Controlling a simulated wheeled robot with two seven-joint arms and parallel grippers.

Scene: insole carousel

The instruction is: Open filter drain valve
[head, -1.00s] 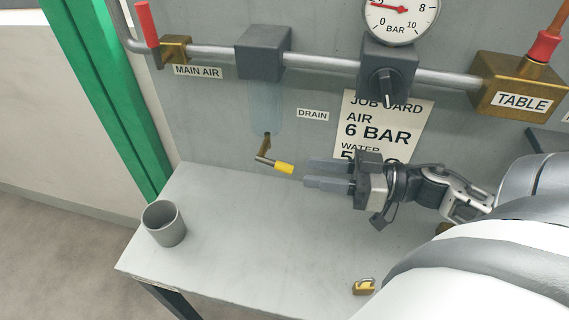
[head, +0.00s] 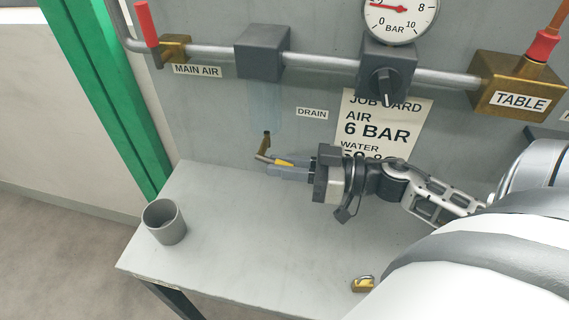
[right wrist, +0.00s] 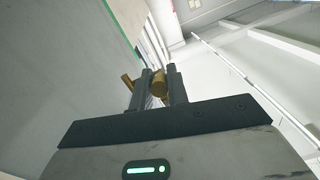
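The drain valve (head: 265,143) is a small brass fitting under the translucent filter bowl (head: 264,108), left of the DRAIN label (head: 312,113). The fingers partly hide the lever in the head view. My left gripper is not in view.
A grey cup (head: 164,222) stands at the bench's left side and a brass padlock (head: 363,284) lies near the front. The pipe with the red MAIN AIR handle (head: 147,24), regulator (head: 387,80) and gauge (head: 401,12) runs above. The middle of the bench (head: 260,235) is clear.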

